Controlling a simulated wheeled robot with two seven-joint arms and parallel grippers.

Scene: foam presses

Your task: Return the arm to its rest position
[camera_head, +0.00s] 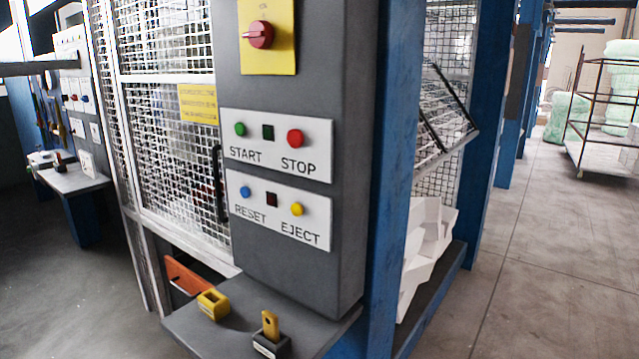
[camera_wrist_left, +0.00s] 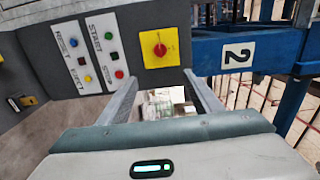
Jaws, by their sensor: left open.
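My left gripper (camera_wrist_left: 163,76) shows only in the left wrist view. Its two grey fingers stand apart with nothing between them. Behind the fingers is the press's grey control box (camera_wrist_left: 118,22), turned in this view, with a red rotary switch on a yellow plate (camera_wrist_left: 158,48) just beyond the fingertips. I cannot tell the exact gap to it. The head view shows the same control box (camera_head: 345,180) with its yellow plate (camera_head: 281,55), and neither gripper appears there.
A START/STOP panel (camera_head: 276,143) and a RESET/EJECT panel (camera_head: 278,211) sit above a grey shelf (camera_head: 215,340) with yellow-topped fittings. A mesh door (camera_head: 165,130) is at left, a blue post (camera_head: 395,190) at right. White foam parts (camera_head: 428,240) lie behind it. The right-hand floor is open.

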